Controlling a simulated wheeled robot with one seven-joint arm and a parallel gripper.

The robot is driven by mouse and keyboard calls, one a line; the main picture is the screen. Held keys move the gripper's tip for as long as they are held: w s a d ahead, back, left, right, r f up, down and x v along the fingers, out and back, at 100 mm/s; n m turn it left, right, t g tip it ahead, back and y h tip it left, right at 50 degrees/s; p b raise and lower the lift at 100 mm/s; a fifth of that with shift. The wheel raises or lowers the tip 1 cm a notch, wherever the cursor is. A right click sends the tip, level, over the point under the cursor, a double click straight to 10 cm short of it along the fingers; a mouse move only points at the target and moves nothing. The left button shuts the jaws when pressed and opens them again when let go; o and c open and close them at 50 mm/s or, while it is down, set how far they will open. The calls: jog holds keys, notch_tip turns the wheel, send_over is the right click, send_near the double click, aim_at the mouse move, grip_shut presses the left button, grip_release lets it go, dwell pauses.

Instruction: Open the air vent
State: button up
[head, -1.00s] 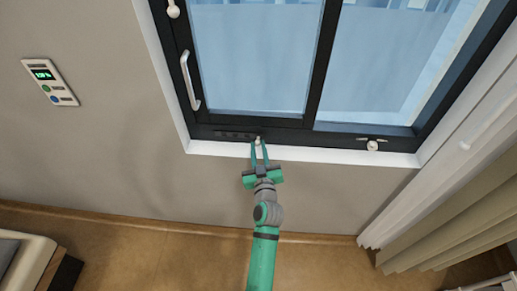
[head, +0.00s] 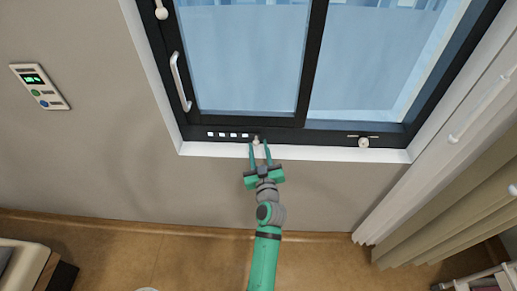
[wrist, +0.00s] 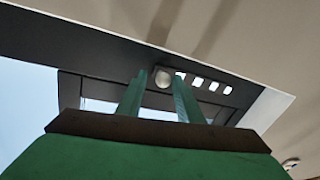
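The air vent (head: 228,135) is a row of several small slots in the dark lower window frame; the slots show bright white. The same slots show in the wrist view (wrist: 212,87). A small round pale knob (wrist: 163,77) sits at one end of the row, the right end in the head view (head: 256,141). My gripper (head: 259,147) is at the knob, with its green fingers apart. In the wrist view, the fingertips (wrist: 160,76) stand on either side of the knob, with a visible gap; I cannot tell the exact depth between them.
The window has a white handle (head: 180,82) on its left side and a second small knob (head: 363,142) at lower right. A white sill (head: 320,154) runs below the frame. A wall panel (head: 40,87) is at left, a curtain (head: 440,200) at right.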

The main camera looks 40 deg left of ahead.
dwell(0.3)
jog(key=v, duration=1)
jog(key=shift+s+d, duration=0.3)
